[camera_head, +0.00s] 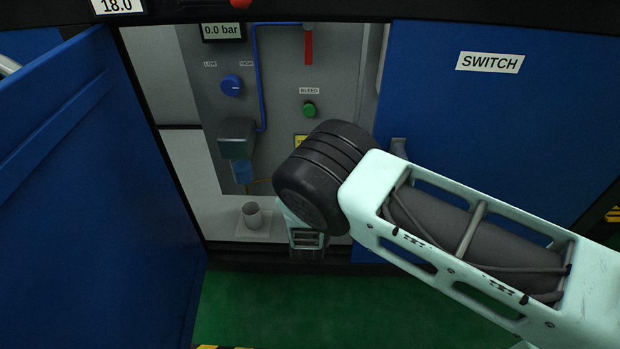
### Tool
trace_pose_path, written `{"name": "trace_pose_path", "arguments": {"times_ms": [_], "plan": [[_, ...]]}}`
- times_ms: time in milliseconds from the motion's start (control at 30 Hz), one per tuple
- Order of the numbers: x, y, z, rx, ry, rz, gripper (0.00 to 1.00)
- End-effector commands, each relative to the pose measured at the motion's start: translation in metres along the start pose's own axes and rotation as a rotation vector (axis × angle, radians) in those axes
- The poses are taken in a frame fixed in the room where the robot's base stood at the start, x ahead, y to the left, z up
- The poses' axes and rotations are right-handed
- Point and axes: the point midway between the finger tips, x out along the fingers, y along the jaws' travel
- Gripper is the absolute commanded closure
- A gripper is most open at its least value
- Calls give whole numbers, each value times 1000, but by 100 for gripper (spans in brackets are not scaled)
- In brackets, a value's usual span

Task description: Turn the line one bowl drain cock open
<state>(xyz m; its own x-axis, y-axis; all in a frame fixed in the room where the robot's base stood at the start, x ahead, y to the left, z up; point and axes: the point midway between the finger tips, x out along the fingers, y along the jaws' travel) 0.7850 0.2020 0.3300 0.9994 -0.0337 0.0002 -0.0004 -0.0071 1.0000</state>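A grey filter unit (237,138) with a blue bowl (243,172) below it is mounted on the grey panel inside the open cabinet. My gripper (307,248) points down and away at the lower right of the bowl, mostly hidden by my dark wrist joint. Its fingertips and any contact cannot be made out.
A grey cup (252,215) stands on the cabinet floor below the bowl. A blue door (95,190) stands open at left. A blue knob (231,85), green button (309,109), red lever (308,48) and a gauge (222,31) reading 0.0 bar are above.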

Motion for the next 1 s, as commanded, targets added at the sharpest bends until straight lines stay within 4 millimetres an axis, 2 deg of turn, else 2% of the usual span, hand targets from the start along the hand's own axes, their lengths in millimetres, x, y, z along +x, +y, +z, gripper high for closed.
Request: {"name": "trace_pose_path", "arguments": {"times_ms": [533, 567, 600, 633, 1000], "plan": [[-2, -2, 2, -27, -3, -4, 100], [-2, -2, 2, -27, -3, -4, 77], [-2, -2, 2, -27, -3, -4, 66], [-1, -2, 1, -26, -2, -4, 64], [-6, 1, 0, -24, 0, -3, 64]]}}
